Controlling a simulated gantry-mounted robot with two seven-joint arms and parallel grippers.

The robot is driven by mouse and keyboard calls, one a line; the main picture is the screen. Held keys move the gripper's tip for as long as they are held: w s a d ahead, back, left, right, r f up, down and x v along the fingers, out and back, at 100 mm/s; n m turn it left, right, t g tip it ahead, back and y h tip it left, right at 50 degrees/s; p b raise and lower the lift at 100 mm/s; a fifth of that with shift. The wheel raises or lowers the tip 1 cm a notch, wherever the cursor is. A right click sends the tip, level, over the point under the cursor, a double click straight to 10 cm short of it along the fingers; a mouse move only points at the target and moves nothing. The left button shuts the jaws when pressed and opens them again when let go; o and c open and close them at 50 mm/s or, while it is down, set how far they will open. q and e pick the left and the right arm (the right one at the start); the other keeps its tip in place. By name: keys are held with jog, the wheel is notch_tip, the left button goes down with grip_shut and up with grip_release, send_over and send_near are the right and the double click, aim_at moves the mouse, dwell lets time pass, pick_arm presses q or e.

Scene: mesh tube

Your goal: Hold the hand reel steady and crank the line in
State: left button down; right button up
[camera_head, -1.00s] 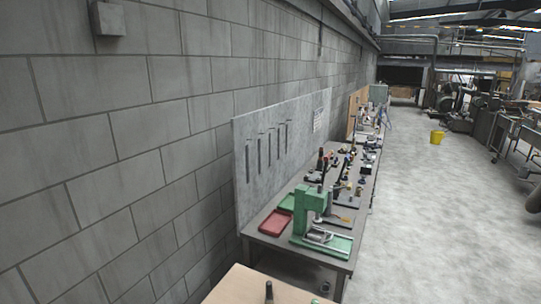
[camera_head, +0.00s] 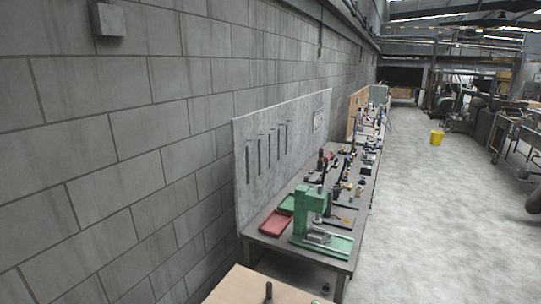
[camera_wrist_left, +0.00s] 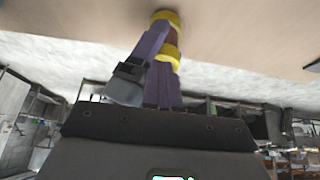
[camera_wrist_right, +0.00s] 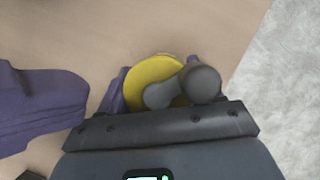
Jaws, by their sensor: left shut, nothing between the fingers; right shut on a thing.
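The hand reel (camera_wrist_right: 150,80) has a yellow disc face, a grey crank arm (camera_wrist_right: 162,95) and a dark round knob (camera_wrist_right: 201,82). My right gripper (camera_wrist_right: 155,84) is shut on the reel, with purple fingers at both sides of the disc. The knob hides part of the grip. The reel also shows in the left wrist view (camera_wrist_left: 172,51), with yellow rims and a brown core. My left gripper (camera_wrist_left: 160,80) is shut and empty near the reel. Its purple fingers also show at the left of the right wrist view (camera_wrist_right: 40,100). The head view shows neither gripper; a dark upright knob (camera_head: 268,292) shows at its bottom edge.
A pale wooden tabletop (camera_head: 240,287) lies under the work. Behind it, a bench holds a green press (camera_head: 310,215), a red tray (camera_head: 275,223) and many small tools. A block wall runs along the left. Open floor lies to the right.

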pick_arm(q)
jog(key=shift+w+d, duration=0.35)
jog(key=shift+w, duration=0.15)
dwell(0.4)
jog(key=shift+w+a, duration=0.25)
jog(key=shift+a, duration=0.1)
dwell(0.4)
notch_tip(320, 180, up, 6)
dwell(0.6)
notch_tip(320, 180, down, 6)
jog(key=s+t+y, duration=0.1)
jog(key=y, duration=0.1)
jog(key=shift+s+a+y, duration=0.2)
jog(key=shift+s+y, duration=0.05)
jog(key=shift+y, duration=0.05)
dwell(1.0)
jog(key=shift+r, duration=0.1)
